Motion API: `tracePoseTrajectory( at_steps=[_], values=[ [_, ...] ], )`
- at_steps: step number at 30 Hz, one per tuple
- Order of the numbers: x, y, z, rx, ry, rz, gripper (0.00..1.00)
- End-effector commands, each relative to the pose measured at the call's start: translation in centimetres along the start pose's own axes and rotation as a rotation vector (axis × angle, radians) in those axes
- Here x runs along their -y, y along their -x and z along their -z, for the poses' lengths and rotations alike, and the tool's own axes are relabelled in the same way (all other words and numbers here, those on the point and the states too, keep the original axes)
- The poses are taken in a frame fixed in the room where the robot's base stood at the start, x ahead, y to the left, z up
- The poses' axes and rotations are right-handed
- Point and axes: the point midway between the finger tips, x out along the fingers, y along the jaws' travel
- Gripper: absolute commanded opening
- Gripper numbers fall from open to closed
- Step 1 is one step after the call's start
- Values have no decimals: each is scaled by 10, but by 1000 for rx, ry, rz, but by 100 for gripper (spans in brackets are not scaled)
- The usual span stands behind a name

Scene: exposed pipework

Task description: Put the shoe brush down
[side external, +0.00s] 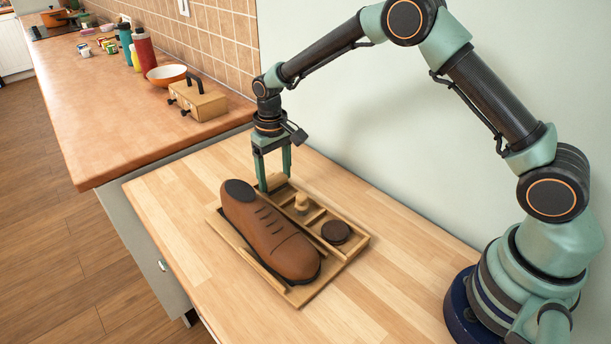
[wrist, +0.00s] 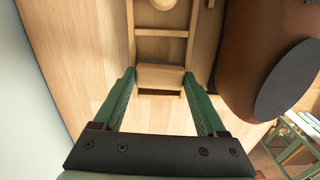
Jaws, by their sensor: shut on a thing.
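The shoe brush, a small pale wooden block (wrist: 160,76), sits between my fingertips in the wrist view. My gripper (wrist: 160,80) is shut on it. In the side view my gripper (side external: 274,184) points straight down at the far end of a wooden tray (side external: 353,250), and the brush (side external: 278,181) shows at the fingertips. It is at the tray's end compartment; whether it touches the floor of that compartment I cannot tell. The brush's underside is mostly hidden.
A brown shoe (side external: 268,235) lies along the tray, close beside my gripper. A round-topped wooden knob (side external: 301,202) and a dark round tin (side external: 335,232) occupy other compartments. The table (side external: 170,200) around the tray is clear. A wooden box (side external: 198,103) stands on the counter behind.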

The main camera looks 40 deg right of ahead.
Motion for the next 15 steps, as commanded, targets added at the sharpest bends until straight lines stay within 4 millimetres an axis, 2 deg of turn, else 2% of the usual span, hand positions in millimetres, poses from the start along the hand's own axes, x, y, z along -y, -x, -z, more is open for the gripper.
tracePoseTrajectory(
  at_steps=[3,13,14,15],
  values=[
    [0,-10,0,0,0,0,22],
    [0,-12,0,-1,0,0,22],
    [0,-12,0,-1,0,0,78],
    [0,-12,0,-1,0,0,93]
  ],
)
